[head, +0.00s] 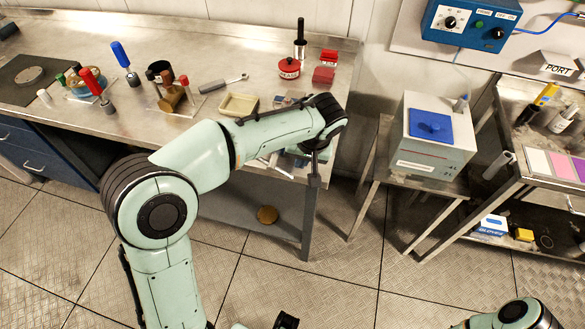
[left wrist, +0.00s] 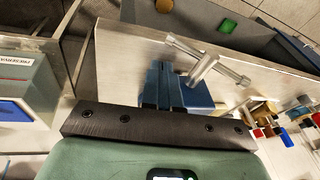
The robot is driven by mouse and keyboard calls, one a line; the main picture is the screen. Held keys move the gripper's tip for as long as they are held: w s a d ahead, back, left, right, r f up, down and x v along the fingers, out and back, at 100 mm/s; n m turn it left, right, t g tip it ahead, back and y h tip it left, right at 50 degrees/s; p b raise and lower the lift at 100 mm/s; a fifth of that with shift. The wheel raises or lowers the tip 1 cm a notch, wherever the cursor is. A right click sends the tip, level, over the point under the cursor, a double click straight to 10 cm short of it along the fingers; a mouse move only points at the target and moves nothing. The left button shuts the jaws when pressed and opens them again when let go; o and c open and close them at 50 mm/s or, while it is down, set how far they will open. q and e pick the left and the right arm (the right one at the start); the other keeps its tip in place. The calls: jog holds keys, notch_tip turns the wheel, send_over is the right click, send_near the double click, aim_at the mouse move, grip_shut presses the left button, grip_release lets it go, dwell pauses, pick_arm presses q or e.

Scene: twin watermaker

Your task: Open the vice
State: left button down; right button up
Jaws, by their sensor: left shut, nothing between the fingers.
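The blue vice (left wrist: 195,92) is at the table edge in the left wrist view, with its metal screw and T-shaped handle bar (left wrist: 205,68) sticking out past the edge. The bar lies slantwise. In the head view my arm hides most of the vice; only parts of the handle (head: 277,166) show beside the forearm. My left gripper (head: 314,182) points down at the table's right front corner.
To the right stand a white box with blue lid (head: 430,123) and a shelf unit. Floor is open in front.

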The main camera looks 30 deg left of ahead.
aim_at(293, 177)
pick_arm(q)
jog(key=a+f, duration=0.1)
jog(key=s+a+f, duration=0.1)
jog(key=f, duration=0.1)
jog(key=shift+s+f, duration=0.15)
jog(key=shift+f, duration=0.05)
jog(key=shift+d, duration=0.1)
jog(key=shift+d+f+y+b, duration=0.15)
jog(key=shift+f+y+b, duration=0.45)
jog(key=shift+y, duration=0.2)
jog(key=shift+f+g+y+b, duration=0.3)
jog(key=shift+f+y, duration=0.1)
jog(key=shift+y, duration=0.1)
jog(key=shift+f+b, duration=0.15)
jog(key=shift+b, duration=0.15)
jog(key=shift+a, duration=0.2)
